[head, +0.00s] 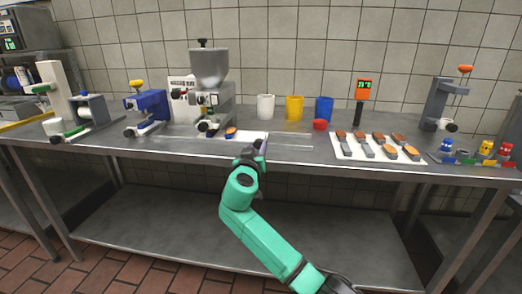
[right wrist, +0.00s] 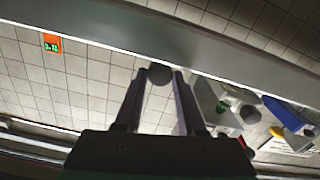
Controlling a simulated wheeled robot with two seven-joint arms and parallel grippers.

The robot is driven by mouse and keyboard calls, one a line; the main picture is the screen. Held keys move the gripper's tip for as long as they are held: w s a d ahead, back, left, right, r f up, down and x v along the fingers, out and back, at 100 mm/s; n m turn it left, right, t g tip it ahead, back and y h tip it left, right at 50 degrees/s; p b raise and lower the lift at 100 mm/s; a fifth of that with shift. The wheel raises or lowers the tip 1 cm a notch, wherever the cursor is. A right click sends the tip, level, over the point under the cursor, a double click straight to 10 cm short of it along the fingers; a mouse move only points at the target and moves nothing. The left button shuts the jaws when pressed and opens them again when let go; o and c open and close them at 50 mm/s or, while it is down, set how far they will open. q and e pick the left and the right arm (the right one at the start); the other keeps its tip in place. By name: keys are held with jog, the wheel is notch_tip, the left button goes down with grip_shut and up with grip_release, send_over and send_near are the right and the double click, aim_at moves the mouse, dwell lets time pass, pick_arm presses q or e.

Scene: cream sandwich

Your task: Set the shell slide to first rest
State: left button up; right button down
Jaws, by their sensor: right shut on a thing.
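My right gripper (head: 259,147) is at the front edge of the worktop, in front of a white slide plate (head: 254,134). In the right wrist view its two fingers (right wrist: 160,82) are shut on a dark grey round knob (right wrist: 159,74). In the head view the gripper hides this knob. The slide plate lies flat by a pale rail (head: 290,147), just right of the grey hopper machine (head: 209,70). A small orange and blue piece (head: 231,133) is at the plate's left end. My left gripper is not in view.
White (head: 265,107), yellow (head: 294,108) and blue (head: 324,109) cups stand behind the rail. A red item (head: 320,125) lies near them. A blue machine (head: 148,107) stands left.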

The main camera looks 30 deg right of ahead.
jog(key=c, duration=0.5)
grip_release()
jog(key=shift+f, duration=0.1)
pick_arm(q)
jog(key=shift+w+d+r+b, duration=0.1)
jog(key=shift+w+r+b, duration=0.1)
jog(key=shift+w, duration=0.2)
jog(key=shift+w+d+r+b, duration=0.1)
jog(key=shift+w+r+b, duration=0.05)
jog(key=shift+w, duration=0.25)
pick_arm(e)
jog(key=v, duration=1.4)
jog(key=shift+s+a, duration=0.2)
jog(key=shift+a, duration=0.05)
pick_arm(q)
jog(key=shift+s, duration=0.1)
